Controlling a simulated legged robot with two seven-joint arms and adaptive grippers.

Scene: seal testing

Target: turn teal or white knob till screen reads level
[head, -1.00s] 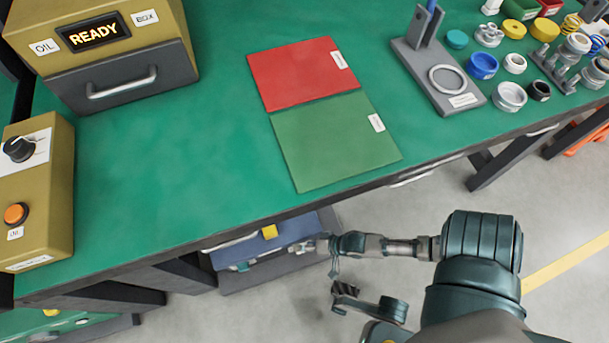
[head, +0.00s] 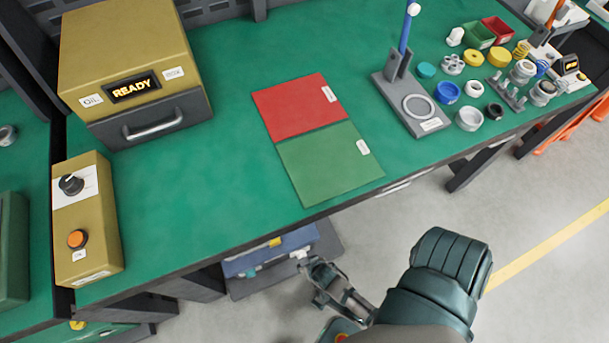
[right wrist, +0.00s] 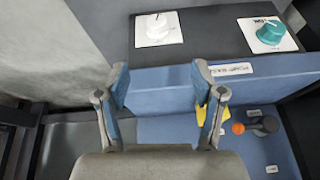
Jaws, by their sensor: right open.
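In the right wrist view, a white knob (right wrist: 157,26) and a teal knob (right wrist: 270,33) sit on white plates on a dark grey panel above a blue front. My right gripper (right wrist: 160,82) is open and empty. Its fingertips are on the near side of the white knob, apart from it, with the teal knob off to the right. In the head view my right gripper (head: 318,275) is low, beside the bench, near a blue unit (head: 270,252) under the bench edge. The knobs cannot be made out there. No screen reading "level" can be read. My left gripper is out of view.
The green bench (head: 215,190) carries a mustard box (head: 130,45) reading READY, a control box (head: 90,215) with a black dial, red and green mats (head: 325,165), a stand (head: 410,105) and several small parts. The bench edge overhangs the blue unit. Grey floor lies right.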

